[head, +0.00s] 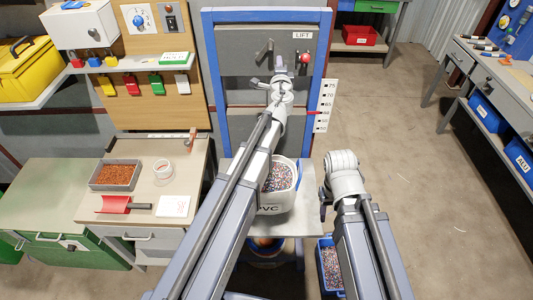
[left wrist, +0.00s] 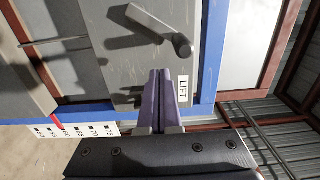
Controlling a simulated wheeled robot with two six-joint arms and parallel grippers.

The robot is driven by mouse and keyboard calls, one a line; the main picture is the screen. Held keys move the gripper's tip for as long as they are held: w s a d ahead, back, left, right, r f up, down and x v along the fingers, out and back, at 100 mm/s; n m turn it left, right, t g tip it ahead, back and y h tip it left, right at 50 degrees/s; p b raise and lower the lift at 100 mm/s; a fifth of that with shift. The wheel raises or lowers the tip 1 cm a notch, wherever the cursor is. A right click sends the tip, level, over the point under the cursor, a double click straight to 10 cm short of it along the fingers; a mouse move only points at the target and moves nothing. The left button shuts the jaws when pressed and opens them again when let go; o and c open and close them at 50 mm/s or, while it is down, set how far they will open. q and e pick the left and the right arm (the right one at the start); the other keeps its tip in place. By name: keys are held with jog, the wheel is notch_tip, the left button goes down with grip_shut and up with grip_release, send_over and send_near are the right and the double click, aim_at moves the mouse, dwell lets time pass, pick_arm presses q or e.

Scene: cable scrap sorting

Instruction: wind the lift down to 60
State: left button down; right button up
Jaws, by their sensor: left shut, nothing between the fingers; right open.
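The lift (head: 213,60) is a blue frame around a grey panel with a LIFT label (head: 302,35). Its grey crank (head: 264,52) is on the panel; it also shows in the left wrist view (left wrist: 150,22), its arm slanting. A white scale (head: 325,100) stands right of the frame, with a red pointer (head: 317,113) just below the 65 mark, about at 60. My left gripper (head: 280,60) is shut and empty, apart from the crank, just below it in the left wrist view (left wrist: 162,75). My right gripper (head: 324,192) is low at right, open, its fingers hard to see.
A white PVC bin (head: 290,207) of granules stands on a grey platform (head: 309,215) below the lift panel. A red knob (head: 304,58) is right of the crank. A bench (head: 150,220) with a granule tray stands left. Open floor lies right.

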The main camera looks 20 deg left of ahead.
pick_arm(q)
jog(key=v, duration=0.6)
jog(key=shift+s, duration=0.2)
jog(key=shift+s, duration=0.1)
jog(key=s+f+n+g+y, duration=0.2)
jog(key=s+f+n+g, duration=0.7)
jog(key=s+f, duration=0.4)
jog(key=s+d+f+g+h, duration=0.2)
jog(key=s+d+f+g, duration=0.1)
jog(key=s, duration=0.3)
jog(key=s+d+f+n+g+h, duration=0.1)
jog(key=s+d+f+g+h, duration=0.1)
jog(key=s+d, duration=0.3)
jog(key=s+d+f+n+g+h+b, duration=0.1)
jog(key=s+d+f+g, duration=0.2)
jog(key=s, duration=0.5)
jog(key=shift+s+d+f+g+h, duration=0.3)
jog(key=shift+s+d+f+h, duration=0.1)
jog(key=shift+d+f, duration=0.45)
jog(key=shift+a, duration=0.1)
